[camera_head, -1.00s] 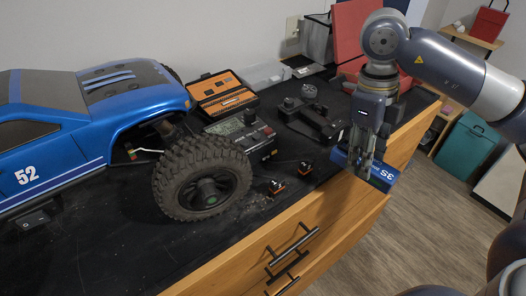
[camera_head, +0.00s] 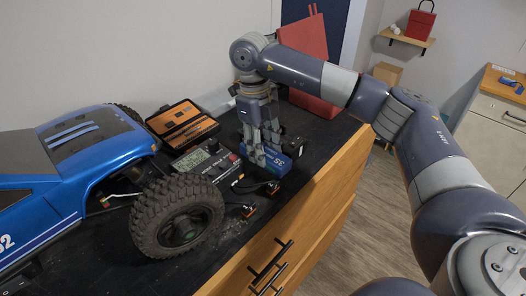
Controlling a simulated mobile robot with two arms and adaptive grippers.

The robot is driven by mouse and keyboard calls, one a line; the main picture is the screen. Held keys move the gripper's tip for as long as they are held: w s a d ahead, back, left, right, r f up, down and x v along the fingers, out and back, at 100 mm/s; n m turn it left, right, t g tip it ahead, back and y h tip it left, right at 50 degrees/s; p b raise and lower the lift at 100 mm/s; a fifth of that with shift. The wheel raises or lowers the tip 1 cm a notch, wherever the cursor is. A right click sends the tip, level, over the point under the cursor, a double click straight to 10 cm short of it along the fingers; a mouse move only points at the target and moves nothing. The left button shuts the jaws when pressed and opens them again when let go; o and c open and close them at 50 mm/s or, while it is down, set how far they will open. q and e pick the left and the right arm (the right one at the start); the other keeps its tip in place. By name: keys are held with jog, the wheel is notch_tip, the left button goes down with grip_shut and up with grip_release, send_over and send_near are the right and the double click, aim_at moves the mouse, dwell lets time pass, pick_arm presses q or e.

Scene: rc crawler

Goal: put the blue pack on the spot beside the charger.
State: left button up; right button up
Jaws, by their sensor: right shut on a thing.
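The blue pack (camera_head: 279,166), marked 3S, is between the fingers of my right gripper (camera_head: 261,154), which is shut on it from above. The pack lies level, low at the black mat, just right of the charger (camera_head: 205,158). I cannot tell whether its underside touches the mat. The charger is a dark box with a lit display, and cables with orange-ended connectors (camera_head: 249,210) lie in front of it. The spot beside the charger is covered by the pack and gripper. My left gripper is not in view.
A blue truck (camera_head: 95,150) with a large front tyre (camera_head: 178,215) fills the left of the mat. An open orange-and-black case (camera_head: 182,125) lies behind the charger. A dark object (camera_head: 293,146) sits behind the pack. The wooden drawer front (camera_head: 300,235) drops off at the right.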

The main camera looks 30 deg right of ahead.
jog(key=shift+w+f+p, duration=0.2)
jog(key=shift+f+p, duration=0.15)
jog(key=shift+p, duration=0.05)
notch_tip(320, 180, down, 2)
jog(key=shift+f+p, duration=0.1)
jog(key=shift+p, duration=0.6)
jog(key=shift+f, duration=0.55)
jog(key=o, duration=1.3)
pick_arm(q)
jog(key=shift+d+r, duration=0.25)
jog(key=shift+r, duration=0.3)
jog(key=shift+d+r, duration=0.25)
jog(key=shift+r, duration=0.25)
pick_arm(e)
jog(key=shift+r, duration=0.1)
